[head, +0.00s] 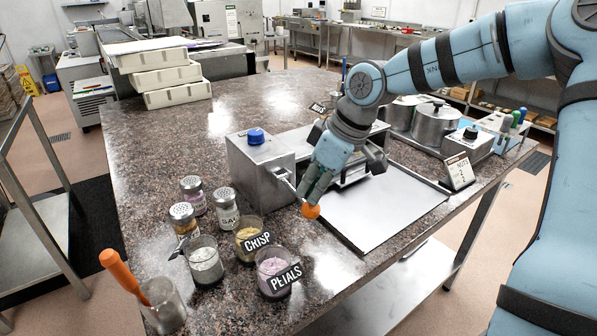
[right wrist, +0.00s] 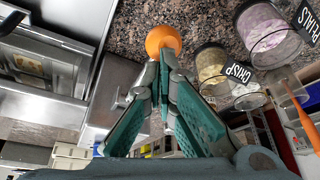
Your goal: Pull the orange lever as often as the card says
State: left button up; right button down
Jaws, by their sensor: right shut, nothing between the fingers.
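The orange lever ball (head: 311,211) sits low at the front of a grey metal machine (head: 262,172) with a blue cap. My right gripper (head: 312,196) is shut and empty, its fingertips right at the ball. In the right wrist view the ball (right wrist: 163,38) shows just beyond the closed fingertips (right wrist: 164,62); I cannot tell whether they touch it. A small card (head: 458,170) stands at the right of the metal tray, its writing too small to read surely. Another dark card (head: 317,108) stands behind the machine, also unreadable. My left gripper is not in view.
A flat metal tray (head: 378,207) lies right of the lever. Jars labelled CRISP (head: 248,236) and PETALS (head: 274,270), shakers (head: 225,207) and a cup with an orange-handled tool (head: 162,305) stand left and in front. Pots (head: 435,125) stand behind. The counter's left middle is clear.

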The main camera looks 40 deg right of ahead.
notch_tip(320, 180, up, 12)
jog(key=p, duration=0.7)
jog(key=shift+f, duration=0.2)
jog(key=shift+s+f, duration=0.1)
dwell(0.5)
